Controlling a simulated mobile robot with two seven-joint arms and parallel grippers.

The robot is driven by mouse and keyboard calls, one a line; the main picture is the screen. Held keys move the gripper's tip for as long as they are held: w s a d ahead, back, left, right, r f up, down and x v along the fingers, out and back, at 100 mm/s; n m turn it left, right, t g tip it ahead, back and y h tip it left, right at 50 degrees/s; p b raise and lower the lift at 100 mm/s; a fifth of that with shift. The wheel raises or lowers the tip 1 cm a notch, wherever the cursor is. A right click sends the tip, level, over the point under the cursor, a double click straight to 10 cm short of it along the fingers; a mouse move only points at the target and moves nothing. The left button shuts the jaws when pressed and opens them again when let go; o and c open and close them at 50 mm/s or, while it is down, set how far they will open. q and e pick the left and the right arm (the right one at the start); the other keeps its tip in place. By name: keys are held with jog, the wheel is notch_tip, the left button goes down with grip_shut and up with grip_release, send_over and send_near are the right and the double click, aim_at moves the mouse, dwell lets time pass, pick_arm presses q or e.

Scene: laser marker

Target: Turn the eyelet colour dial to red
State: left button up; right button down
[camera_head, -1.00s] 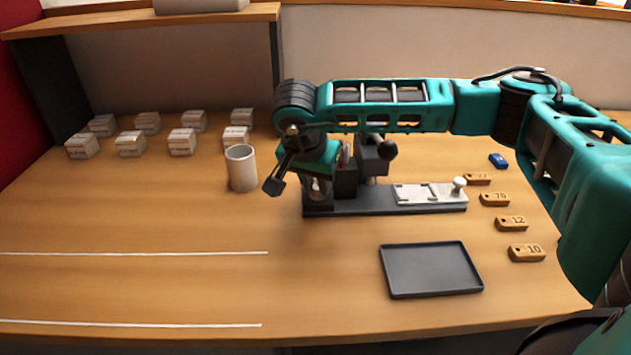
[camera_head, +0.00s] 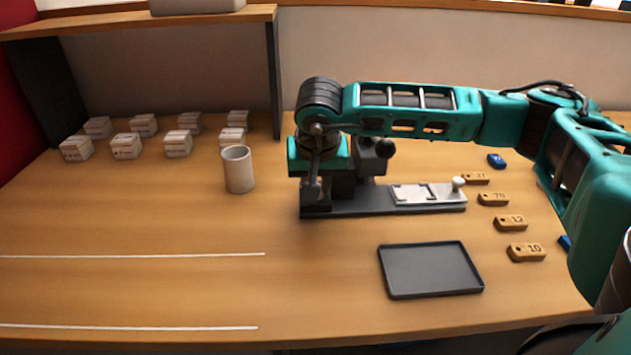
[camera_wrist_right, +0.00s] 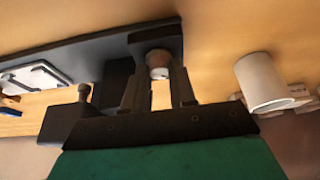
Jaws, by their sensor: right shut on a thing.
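The laser marker (camera_head: 345,209) stands on the table with a long dark base, a dark upright body and a black ball-ended lever (camera_head: 385,149). The dial (camera_wrist_right: 158,63) is a small round pale piece with a reddish-brown band at the machine's end, seen in the right wrist view. My right gripper (camera_wrist_right: 158,75) is shut on it, one finger on each side. In the head view my right gripper (camera_head: 313,190) points down at the machine's left end and hides the dial. The dial's colour setting cannot be read. My left gripper is not in view.
A white cup (camera_head: 238,169) stands just left of the machine. A silver plate (camera_head: 425,193) with a pale knob lies on the base. A dark tray (camera_head: 430,270) is in front. Numbered wooden tags (camera_head: 510,222) lie right; several small boxes (camera_head: 126,146) stand back left.

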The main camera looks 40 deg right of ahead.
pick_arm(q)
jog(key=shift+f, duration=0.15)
pick_arm(e)
jog(key=c, duration=0.9)
grip_release()
jog(key=shift+r, duration=0.1)
